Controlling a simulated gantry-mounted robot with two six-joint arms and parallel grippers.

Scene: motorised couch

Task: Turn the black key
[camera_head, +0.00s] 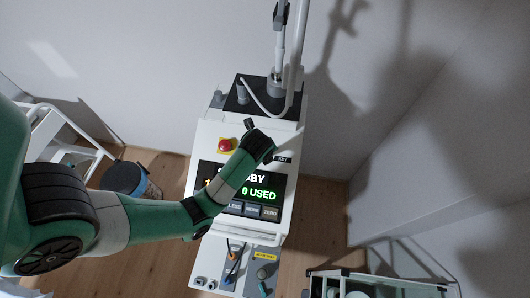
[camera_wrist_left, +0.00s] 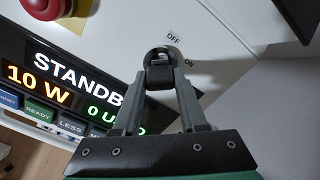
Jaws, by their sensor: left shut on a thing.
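The black key (camera_wrist_left: 160,75) sits in a round lock on the white console's sloped face, with an OFF label (camera_wrist_left: 173,38) above it and an ON label (camera_wrist_left: 190,63) to its right. My left gripper (camera_wrist_left: 161,66) is shut on the key, one finger on each side. In the head view my left wrist covers the key and the fingertips, just left of the KEY label (camera_head: 283,159). The display (camera_wrist_left: 75,85) reads STANDBY and 10 W, partly hidden by a finger in the left wrist view. My right gripper is not in view.
A red emergency button (camera_head: 225,145) on a yellow plate is left of my wrist. A post (camera_head: 278,60) rises from the console's back. Cables (camera_head: 235,262) are plugged in at its front. A white cart (camera_head: 378,280) stands at lower right.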

